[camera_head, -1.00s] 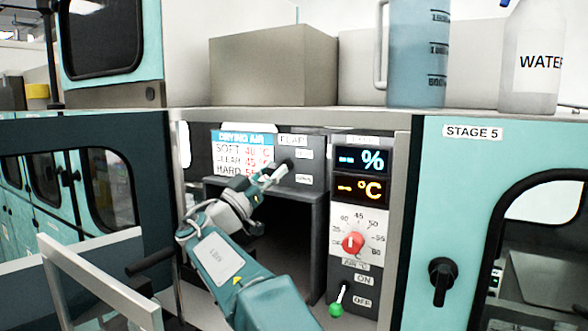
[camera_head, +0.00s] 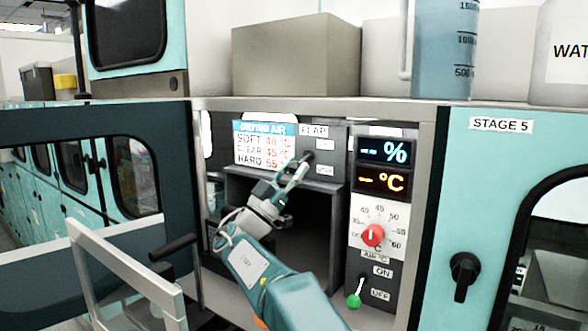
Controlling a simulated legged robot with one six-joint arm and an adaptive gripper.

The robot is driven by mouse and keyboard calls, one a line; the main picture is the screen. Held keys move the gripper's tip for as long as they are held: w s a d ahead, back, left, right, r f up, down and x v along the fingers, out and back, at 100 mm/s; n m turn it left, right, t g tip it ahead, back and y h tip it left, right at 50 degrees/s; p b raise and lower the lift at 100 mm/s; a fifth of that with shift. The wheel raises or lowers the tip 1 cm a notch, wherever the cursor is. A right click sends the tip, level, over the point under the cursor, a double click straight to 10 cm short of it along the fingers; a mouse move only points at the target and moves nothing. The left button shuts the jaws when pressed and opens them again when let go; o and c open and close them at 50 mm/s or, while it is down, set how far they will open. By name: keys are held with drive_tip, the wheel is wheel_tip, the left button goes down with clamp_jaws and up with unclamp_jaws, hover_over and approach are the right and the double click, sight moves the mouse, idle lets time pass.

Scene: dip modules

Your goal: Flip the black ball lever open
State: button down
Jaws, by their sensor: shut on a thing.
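The black ball lever (camera_head: 308,157) is on the grey panel under the FLAP label (camera_head: 314,131), at the upper right of the dark opening. My gripper (camera_head: 299,170) reaches up from below and is shut on the lever. Its fingers partly cover the lever, so the lever's exact tilt is hard to tell. Two small white labels sit to the right of the lever, one above the other; their words are too small to read.
A green ball lever (camera_head: 354,301) stands by the ON and OFF labels, below a red knob (camera_head: 373,236) and two lit displays. The DRYING AIR sign (camera_head: 264,145) is left of the lever. A white-framed open door (camera_head: 125,275) stands at lower left.

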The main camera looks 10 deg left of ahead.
drive_tip(key=shift+w+a+f, duration=0.1)
drive_tip(key=shift+f, duration=0.15)
drive_tip(key=shift+c, duration=1.5)
unclamp_jaws()
drive_tip(key=shift+a+r, duration=0.1)
drive_tip(key=shift+a, duration=0.05)
